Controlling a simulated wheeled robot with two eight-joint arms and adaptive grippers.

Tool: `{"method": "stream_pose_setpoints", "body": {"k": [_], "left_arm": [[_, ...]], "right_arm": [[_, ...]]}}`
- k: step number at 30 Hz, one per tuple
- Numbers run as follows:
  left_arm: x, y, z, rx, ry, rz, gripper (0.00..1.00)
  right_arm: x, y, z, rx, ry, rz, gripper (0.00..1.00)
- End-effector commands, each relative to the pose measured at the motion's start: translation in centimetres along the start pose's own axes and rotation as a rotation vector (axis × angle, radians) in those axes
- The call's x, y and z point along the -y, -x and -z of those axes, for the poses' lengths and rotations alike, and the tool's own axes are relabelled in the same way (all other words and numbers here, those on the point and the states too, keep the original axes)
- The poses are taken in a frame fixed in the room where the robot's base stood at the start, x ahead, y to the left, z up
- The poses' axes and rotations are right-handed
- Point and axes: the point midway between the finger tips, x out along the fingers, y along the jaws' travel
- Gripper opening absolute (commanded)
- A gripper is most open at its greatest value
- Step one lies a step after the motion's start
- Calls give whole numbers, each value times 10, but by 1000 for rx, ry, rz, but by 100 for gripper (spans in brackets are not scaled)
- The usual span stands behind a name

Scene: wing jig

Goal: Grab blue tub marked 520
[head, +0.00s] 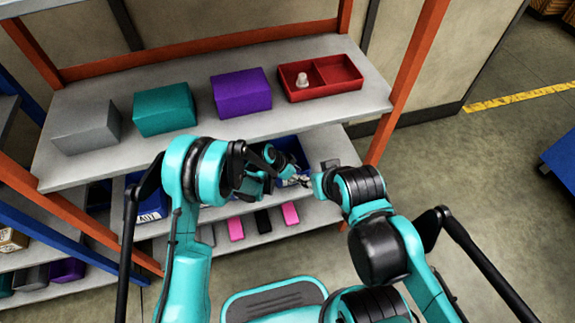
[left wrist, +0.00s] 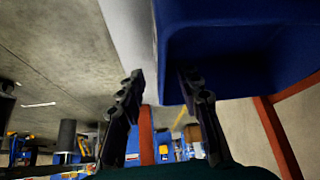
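A blue tub (head: 288,147) stands on the second shelf, under the top board, partly hidden by my left arm; I see no number on it. In the left wrist view a blue tub (left wrist: 225,55) fills the upper right, its near wall between the spread fingers. My left gripper (head: 300,180) is at this tub; in the left wrist view it (left wrist: 162,90) is open, and contact is not clear. Another blue tub (head: 150,212) at the left has a white marking, partly covered and unreadable. My right gripper (head: 328,166) is near the shelf's right end, its fingers unclear.
The top shelf (head: 215,128) above holds a grey box (head: 87,126), a teal box (head: 164,109), a purple box (head: 241,92) and a red tray (head: 345,72). An orange upright (head: 400,85) stands at the right. Pink boxes (head: 236,229) sit lower.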

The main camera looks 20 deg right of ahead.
Motion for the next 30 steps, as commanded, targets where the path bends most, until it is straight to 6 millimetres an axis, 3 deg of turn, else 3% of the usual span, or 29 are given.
{"method": "stream_pose_setpoints", "body": {"k": [6,10,30], "left_arm": [[0,-1,0,0,0,0,35],[0,-1,0,0,0,0,1],[0,4,5,0,1,1,0]], "right_arm": [[0,0,0,0,0,0,40],[0,0,0,0,0,0,40],[0,3,2,0,0,0,40]]}}
